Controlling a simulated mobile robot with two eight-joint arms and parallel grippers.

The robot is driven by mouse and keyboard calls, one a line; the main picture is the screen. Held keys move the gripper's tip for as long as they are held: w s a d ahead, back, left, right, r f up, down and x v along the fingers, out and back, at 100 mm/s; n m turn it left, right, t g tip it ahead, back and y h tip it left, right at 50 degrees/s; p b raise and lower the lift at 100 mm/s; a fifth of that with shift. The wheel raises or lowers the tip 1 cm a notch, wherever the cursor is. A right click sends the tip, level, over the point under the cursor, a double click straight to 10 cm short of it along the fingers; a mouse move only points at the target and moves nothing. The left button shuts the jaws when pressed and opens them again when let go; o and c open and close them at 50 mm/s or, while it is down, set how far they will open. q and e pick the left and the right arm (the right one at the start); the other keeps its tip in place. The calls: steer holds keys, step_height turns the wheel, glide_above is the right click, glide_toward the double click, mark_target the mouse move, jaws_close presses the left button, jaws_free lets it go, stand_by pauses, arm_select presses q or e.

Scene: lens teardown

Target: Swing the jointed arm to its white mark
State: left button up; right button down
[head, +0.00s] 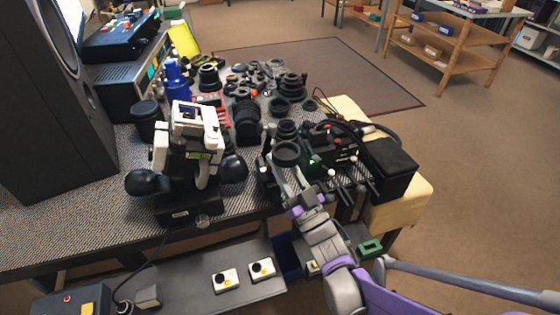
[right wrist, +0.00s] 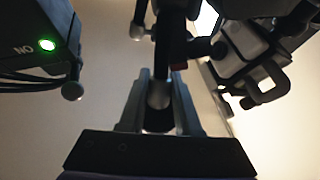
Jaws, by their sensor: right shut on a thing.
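My right gripper (head: 286,176) reaches in from the lower right, at the front edge of the bench among dark equipment. In the right wrist view my right gripper (right wrist: 159,92) is shut on a rounded grey knob at the lower end of a dark jointed arm (right wrist: 172,38). The arm rises from the knob to the top of that view. In the head view the jointed arm is hard to separate from the dark parts around the gripper. I cannot make out its white mark in either view. My left gripper is not in view.
A black box with a green light (right wrist: 46,45) stands left of the jaws, and a dark clamp-like part (right wrist: 250,60) is at right. A white and black microscope-like device (head: 190,140) stands left of my arm. Several lenses (head: 247,122) crowd the bench behind.

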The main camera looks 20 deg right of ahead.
stand_by(0.4)
steer(key=c, duration=0.6)
jaws_free()
steer(key=shift+s, duration=0.1)
steer(key=v, duration=1)
steer(key=shift+s+f, duration=0.25)
steer(key=shift+f, duration=0.05)
